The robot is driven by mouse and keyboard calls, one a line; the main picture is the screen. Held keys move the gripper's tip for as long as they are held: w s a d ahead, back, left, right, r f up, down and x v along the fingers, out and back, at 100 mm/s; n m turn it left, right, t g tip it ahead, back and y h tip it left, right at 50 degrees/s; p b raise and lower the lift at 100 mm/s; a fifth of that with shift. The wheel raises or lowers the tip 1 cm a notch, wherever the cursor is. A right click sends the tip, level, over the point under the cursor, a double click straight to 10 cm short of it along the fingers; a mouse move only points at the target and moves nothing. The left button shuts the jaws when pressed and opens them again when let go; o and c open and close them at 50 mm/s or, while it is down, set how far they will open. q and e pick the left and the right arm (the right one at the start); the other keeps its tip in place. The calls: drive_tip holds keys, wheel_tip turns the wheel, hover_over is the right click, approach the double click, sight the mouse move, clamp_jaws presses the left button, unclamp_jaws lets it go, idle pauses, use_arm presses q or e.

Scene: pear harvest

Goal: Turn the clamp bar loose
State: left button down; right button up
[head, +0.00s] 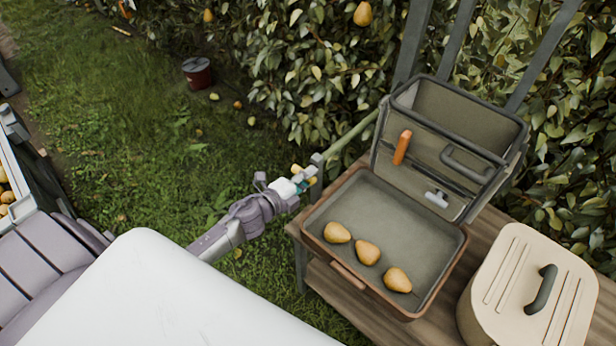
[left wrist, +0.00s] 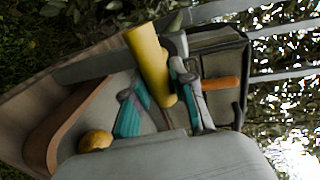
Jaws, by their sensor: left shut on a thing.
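My left gripper (head: 305,182) reaches in from the left, just left of the open case. In the left wrist view my left gripper (left wrist: 160,112) has its teal-padded fingers on either side of the lower end of a yellow bar (left wrist: 148,58), and is shut on it. I take this to be the clamp bar. In the head view only small yellow parts of the bar (head: 312,181) show by the fingers, beside a grey clamp-like part (head: 317,160). A greenish pole (head: 352,132) runs from there up to the right, behind the case. My right gripper is not in view.
The open case (head: 345,278) stands on a wooden bench (head: 290,229) with three pears in it. Its raised lid holds an orange-handled tool (head: 402,147). A beige lidded box (head: 490,285) stands at right. A dark red bucket (head: 197,77) is on the grass behind.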

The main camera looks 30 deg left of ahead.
use_arm(q)
drive_tip(key=c, duration=1)
unclamp_jaws()
drive_tip(key=shift+f, duration=0.15)
drive_tip(key=shift+o, duration=0.2)
drive_tip(key=v, duration=1.2)
drive_tip(key=shift+a, duration=0.1)
drive_tip(key=s+a+f+n+g+y, duration=0.1)
drive_tip(key=s+f+n+g+y, duration=0.3)
drive_tip(key=f, duration=0.9)
drive_tip(key=s+a+f+n+g, duration=0.1)
drive_tip(key=s+f+n+g, duration=0.1)
drive_tip(key=s+f+n, duration=0.8)
drive_tip(key=s+d+f+n+g, duration=0.2)
drive_tip(key=s+d+f+g, duration=0.2)
drive_tip(key=s+f, duration=0.5)
drive_tip(key=s+d+f+n+g, duration=0.2)
drive_tip(key=s+d+f+g, duration=0.2)
drive_tip(key=s+f, duration=0.6)
drive_tip(key=shift+s+d, duration=0.6)
drive_tip(key=shift+s, duration=0.4)
